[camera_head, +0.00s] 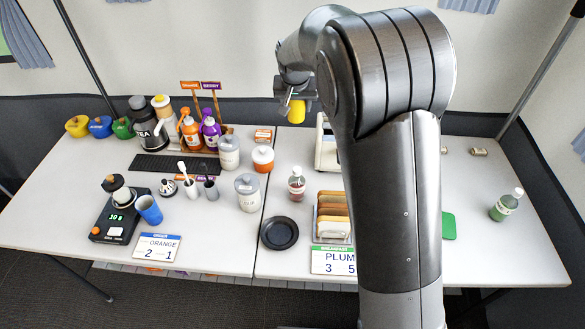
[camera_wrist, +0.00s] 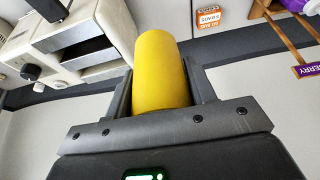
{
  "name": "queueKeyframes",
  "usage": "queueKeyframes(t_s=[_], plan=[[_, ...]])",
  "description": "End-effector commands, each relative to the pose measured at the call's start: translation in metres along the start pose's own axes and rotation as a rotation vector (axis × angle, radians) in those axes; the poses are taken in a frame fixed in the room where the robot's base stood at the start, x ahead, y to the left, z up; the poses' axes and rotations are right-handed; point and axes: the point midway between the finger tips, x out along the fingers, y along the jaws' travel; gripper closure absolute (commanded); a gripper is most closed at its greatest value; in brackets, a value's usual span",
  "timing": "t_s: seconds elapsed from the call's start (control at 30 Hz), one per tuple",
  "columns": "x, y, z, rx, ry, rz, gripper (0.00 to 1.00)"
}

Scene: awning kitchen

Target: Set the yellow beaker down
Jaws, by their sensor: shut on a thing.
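The yellow beaker (camera_head: 296,113) is held in my gripper (camera_head: 290,100), raised above the back of the table. In the wrist view the beaker (camera_wrist: 162,75) fills the space between the two fingers of my gripper (camera_wrist: 160,95); its far end points away from the palm. The gripper is shut on it. In the head view my arm hides part of the table's right half. The beaker touches nothing but the gripper in these views.
A white table (camera_head: 225,258) carries a black plate (camera_head: 279,233), a toast rack (camera_head: 332,215), a small bottle (camera_head: 296,184), canisters (camera_head: 247,192), a blue cup (camera_head: 148,209) on the left and a scale (camera_head: 115,216). A white appliance (camera_head: 327,150) stands beside my arm. A bottle (camera_head: 507,204) stands at right.

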Motion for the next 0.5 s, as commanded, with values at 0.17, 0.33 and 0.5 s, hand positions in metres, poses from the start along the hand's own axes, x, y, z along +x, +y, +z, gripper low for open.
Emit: queueKeyframes(t_s=[0.17, 0.33, 0.5], plan=[[0.025, -0.010, 0.017, -0.001, -0.006, 0.003, 0.72], [0.066, -0.010, 0.033, -0.002, -0.005, 0.003, 0.72], [0.094, -0.010, 0.044, -0.002, -0.003, 0.001, 0.72]])
